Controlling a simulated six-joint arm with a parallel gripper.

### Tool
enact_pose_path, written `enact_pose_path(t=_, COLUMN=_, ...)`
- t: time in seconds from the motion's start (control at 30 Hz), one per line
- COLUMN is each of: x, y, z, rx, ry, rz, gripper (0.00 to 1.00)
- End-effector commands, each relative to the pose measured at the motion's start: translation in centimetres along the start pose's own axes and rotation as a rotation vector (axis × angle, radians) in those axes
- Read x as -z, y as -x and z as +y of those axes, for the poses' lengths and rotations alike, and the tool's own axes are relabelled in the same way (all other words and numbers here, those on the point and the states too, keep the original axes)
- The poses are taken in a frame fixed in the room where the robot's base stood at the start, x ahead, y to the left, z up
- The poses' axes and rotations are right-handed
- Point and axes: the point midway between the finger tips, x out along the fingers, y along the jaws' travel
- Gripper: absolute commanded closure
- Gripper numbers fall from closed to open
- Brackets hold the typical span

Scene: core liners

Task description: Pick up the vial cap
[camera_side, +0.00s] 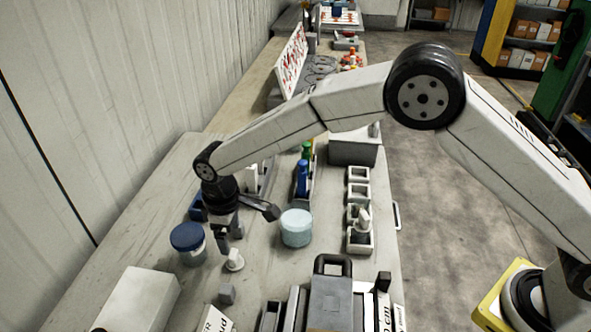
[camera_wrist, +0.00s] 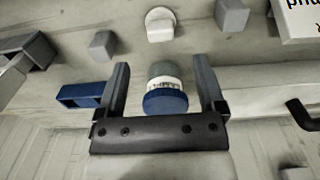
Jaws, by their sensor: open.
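A small white knob-like piece with a wide round base, which looks like the vial cap (camera_side: 235,262), stands on the bench just below my gripper (camera_side: 230,241) in the side view. In the wrist view this white cap (camera_wrist: 160,25) is at the top centre, beyond the fingertips of my gripper (camera_wrist: 161,66). My gripper is open, with nothing held. A blue-lidded jar (camera_side: 187,238) stands left of the gripper in the side view. In the wrist view the jar (camera_wrist: 165,102) appears between the fingers; whether it touches them I cannot tell.
A grey cube (camera_side: 226,294) lies nearer the side camera than the cap. A pale blue jar (camera_side: 296,229) stands to the right. A white box (camera_side: 138,300) is at the lower left. A blue hollow block (camera_wrist: 82,95) lies beside the left finger. Square holders (camera_side: 358,240) line the right.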

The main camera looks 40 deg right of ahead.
Motion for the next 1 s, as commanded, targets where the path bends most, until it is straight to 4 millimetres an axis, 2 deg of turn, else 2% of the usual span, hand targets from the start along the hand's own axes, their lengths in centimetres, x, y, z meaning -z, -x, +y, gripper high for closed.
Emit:
enact_pose_path(t=0.23, x=0.0, y=-2.0, z=0.0, rx=0.000, ry=-0.001, rz=-0.001, gripper=0.12)
enact_pose_path(t=0.57, x=0.0, y=-2.7, z=0.0, rx=0.000, ry=-0.002, rz=0.001, gripper=0.12)
enact_pose_path(t=1.0, x=0.1, y=-7.0, z=-0.1, rx=-0.001, ry=-0.002, rz=0.001, gripper=0.12)
